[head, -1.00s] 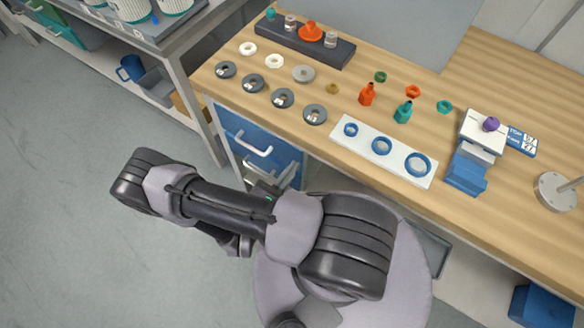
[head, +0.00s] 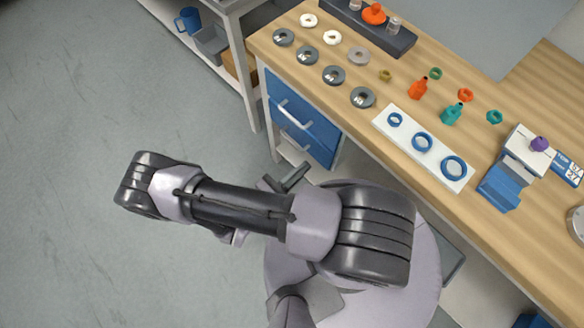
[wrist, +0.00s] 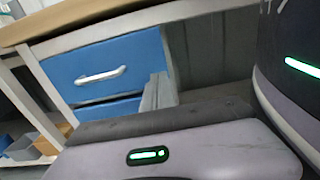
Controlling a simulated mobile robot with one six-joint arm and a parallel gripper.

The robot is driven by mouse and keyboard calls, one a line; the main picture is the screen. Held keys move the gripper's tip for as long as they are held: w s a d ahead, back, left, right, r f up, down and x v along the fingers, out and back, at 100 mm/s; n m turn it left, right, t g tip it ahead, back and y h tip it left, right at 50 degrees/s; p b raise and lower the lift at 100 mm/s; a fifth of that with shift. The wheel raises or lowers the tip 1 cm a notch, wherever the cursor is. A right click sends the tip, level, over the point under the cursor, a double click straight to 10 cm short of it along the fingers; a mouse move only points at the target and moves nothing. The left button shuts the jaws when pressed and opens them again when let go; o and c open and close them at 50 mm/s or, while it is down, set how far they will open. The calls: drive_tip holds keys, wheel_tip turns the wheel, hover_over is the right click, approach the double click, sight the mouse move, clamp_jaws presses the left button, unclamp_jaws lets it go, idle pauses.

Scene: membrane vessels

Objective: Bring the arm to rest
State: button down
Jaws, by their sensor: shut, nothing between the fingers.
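My arm is folded low over my own base, beside the workbench (head: 470,215), with its dark elbow to the left over the floor in the head view. My gripper (head: 297,173) is mostly hidden behind the arm; only its grey end shows, near the blue drawers (head: 303,120). In the wrist view my gripper (wrist: 158,92) shows as grey fingers close together, with nothing held, in front of the blue drawers. I cannot see it touch anything.
Floor at left is clear.

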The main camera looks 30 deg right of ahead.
drive_tip(key=a+r+m+g+y, duration=0.5)
drive_tip(key=a+r+m+g, duration=0.25)
drive_tip(key=r+m, duration=0.35)
wheel_tip(320, 180, up, 28)
drive_tip(key=s+m+t+y, duration=0.1)
drive_tip(key=m+t+y, duration=0.7)
drive_tip(key=m+y, duration=0.6)
drive_tip(key=shift+s+m, duration=0.35)
drive_tip(key=shift+m, duration=0.05)
drive_tip(key=shift+a, duration=0.1)
